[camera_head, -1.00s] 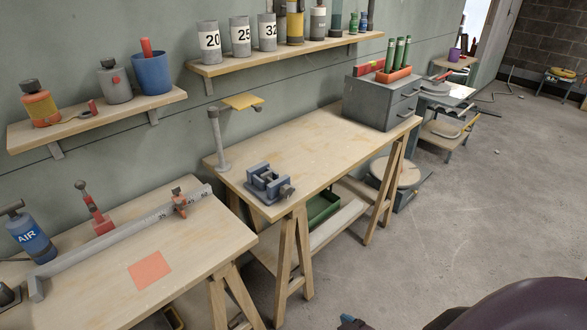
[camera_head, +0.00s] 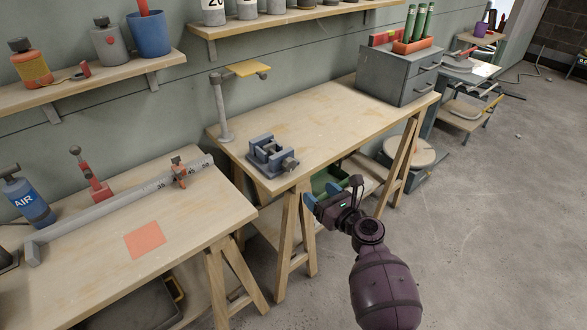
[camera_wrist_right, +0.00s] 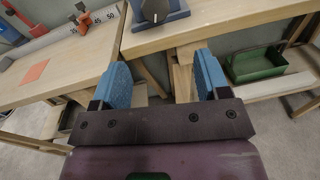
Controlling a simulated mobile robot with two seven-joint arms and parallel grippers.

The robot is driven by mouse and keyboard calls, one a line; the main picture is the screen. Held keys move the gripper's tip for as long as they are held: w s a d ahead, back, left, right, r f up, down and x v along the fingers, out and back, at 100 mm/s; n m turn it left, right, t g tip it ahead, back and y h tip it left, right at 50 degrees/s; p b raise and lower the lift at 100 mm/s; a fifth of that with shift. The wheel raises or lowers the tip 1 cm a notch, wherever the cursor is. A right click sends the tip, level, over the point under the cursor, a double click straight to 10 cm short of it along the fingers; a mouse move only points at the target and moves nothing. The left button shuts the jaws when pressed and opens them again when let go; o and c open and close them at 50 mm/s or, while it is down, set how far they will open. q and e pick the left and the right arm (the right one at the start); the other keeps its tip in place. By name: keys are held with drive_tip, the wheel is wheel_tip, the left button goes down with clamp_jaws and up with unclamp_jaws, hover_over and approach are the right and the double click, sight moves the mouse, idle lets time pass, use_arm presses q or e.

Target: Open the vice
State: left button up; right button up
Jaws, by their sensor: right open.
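The vice (camera_head: 270,154) is a small blue-grey bench vice near the left front corner of the middle wooden workbench (camera_head: 330,125). Its screw end (camera_head: 290,165) points toward the front right edge. How far its jaws are apart is too small to tell. In the right wrist view the vice (camera_wrist_right: 160,10) shows at the top edge, partly cut off. My right gripper (camera_head: 322,196) is in front of the bench, below and right of the vice, apart from it. In the wrist view its two blue fingers (camera_wrist_right: 161,82) are spread with nothing between them. My left gripper is not in view.
A grey post (camera_head: 220,108) with a yellow plate (camera_head: 248,69) stands behind the vice. A grey drawer cabinet (camera_head: 393,75) is at the bench's far end. The left bench (camera_head: 95,265) holds a ruled rail (camera_head: 120,203). A green bin (camera_wrist_right: 258,65) sits below.

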sight(292, 167)
drive_tip(key=shift+m+y, duration=0.3)
drive_tip(key=shift+m, duration=0.2)
drive_tip(key=x, duration=0.3)
drive_tip(key=b+x, duration=0.1)
drive_tip(key=x, duration=0.2)
drive_tip(key=b+x, duration=0.1)
drive_tip(key=x, duration=0.3)
drive_tip(key=shift+w+a+r, duration=0.1)
drive_tip(key=shift+r, duration=0.3)
drive_tip(key=shift+b+x, duration=0.45)
drive_tip(key=shift+x, duration=0.35)
drive_tip(key=shift+r, duration=0.2)
drive_tip(key=shift+c, duration=0.2)
drive_tip(key=c, duration=0.9)
drive_tip(key=shift+f, duration=0.1)
